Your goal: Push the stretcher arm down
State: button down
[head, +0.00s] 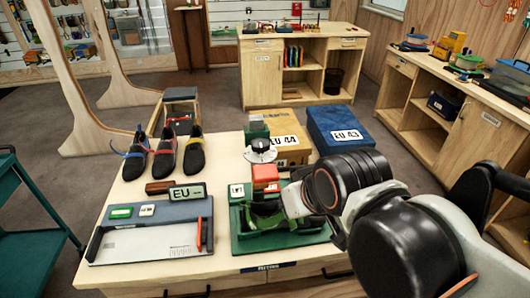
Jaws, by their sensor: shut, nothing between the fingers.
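The stretcher stands on a green base tray (283,244) at the table's front right. A red block (265,175), which looks like the handle of the stretcher arm, sits raised above the tray's back. A dark and green curved piece (264,217) lies low in the tray; its exact shape is unclear. My arm reaches in from the right and covers the tray's right side. My gripper (290,200) is at the stretcher's right, shut and empty, with its fingertips hard to make out. I cannot tell whether it touches the red block.
Several climbing shoes (165,155) stand at the table's back left. A grey measuring board (155,235) and an EU sign (187,192) are left of the stretcher. An orange box (280,140) and a blue box (342,128) stand behind it, with a white dial (260,152) nearby.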

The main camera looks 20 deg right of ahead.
notch_tip(320, 180, up, 26)
jog(key=w+n+g+p, duration=0.2)
jog(key=w+p, duration=0.1)
jog(key=p, duration=2.3)
jog(key=n+g, duration=0.4)
jog(key=n, duration=0.2)
send_near(267, 171)
jog(key=shift+w+d+r+y+p, duration=0.1)
jog(key=shift+d+r+y+p, duration=0.2)
jog(key=shift+y+p, duration=0.1)
jog(key=f+b, duration=0.1)
jog(key=f, duration=0.1)
jog(key=f+b, duration=0.4)
jog(key=f, duration=0.1)
jog(key=shift+w+a, duration=0.2)
jog(key=shift+a, duration=0.05)
